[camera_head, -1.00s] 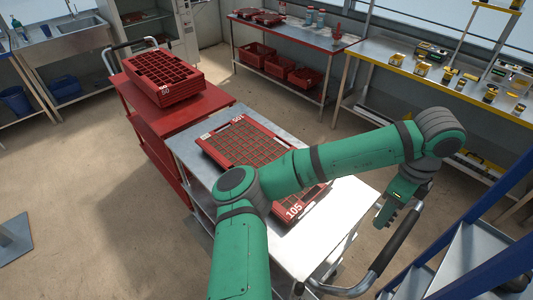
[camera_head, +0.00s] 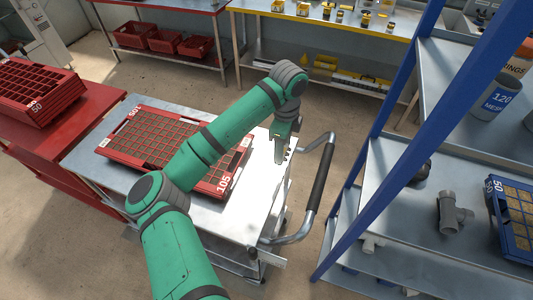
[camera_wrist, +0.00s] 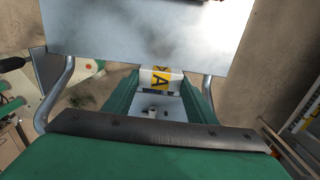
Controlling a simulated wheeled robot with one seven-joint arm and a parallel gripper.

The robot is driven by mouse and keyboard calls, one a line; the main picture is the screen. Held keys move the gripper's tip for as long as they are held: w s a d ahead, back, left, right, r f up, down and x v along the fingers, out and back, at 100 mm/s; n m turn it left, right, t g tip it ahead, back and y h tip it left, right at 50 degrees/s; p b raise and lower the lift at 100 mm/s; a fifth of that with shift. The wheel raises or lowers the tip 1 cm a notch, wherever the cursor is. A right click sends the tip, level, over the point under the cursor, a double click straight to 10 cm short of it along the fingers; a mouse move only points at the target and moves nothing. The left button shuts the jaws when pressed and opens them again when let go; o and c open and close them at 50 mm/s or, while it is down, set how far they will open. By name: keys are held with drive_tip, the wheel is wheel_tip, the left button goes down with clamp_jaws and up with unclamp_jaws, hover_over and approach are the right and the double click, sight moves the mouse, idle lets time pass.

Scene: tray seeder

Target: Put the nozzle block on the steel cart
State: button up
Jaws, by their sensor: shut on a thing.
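My gripper (camera_head: 283,157) is at the right end of the steel cart (camera_head: 262,205), near its handle. In the wrist view my gripper (camera_wrist: 160,88) is shut on the nozzle block (camera_wrist: 160,78), a pale piece with a yellow label marked A. The block overlaps the cart's near edge in that view, with the bare cart top (camera_wrist: 145,35) beyond it. In the head view the block is too small to make out clearly. I cannot tell how high it is above the cart top.
A red seed tray (camera_head: 135,143) marked 105 covers much of the cart's left and middle, partly behind my arm. The cart's right end is bare. The cart handle (camera_head: 320,185) sticks out right. A blue-framed shelf (camera_head: 385,130) stands close by. A red cart (camera_head: 45,130) adjoins on the left.

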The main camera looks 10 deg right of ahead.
hover_over(268, 161)
wheel_tip(268, 161, down, 6)
drive_tip(key=shift+s+f, duration=0.1)
drive_tip(key=shift+f, duration=1.75)
drive_tip(key=shift+f, duration=0.15)
drive_tip(key=o, duration=1.2)
drive_tip(key=shift+o, duration=0.2)
wheel_tip(268, 161, up, 12)
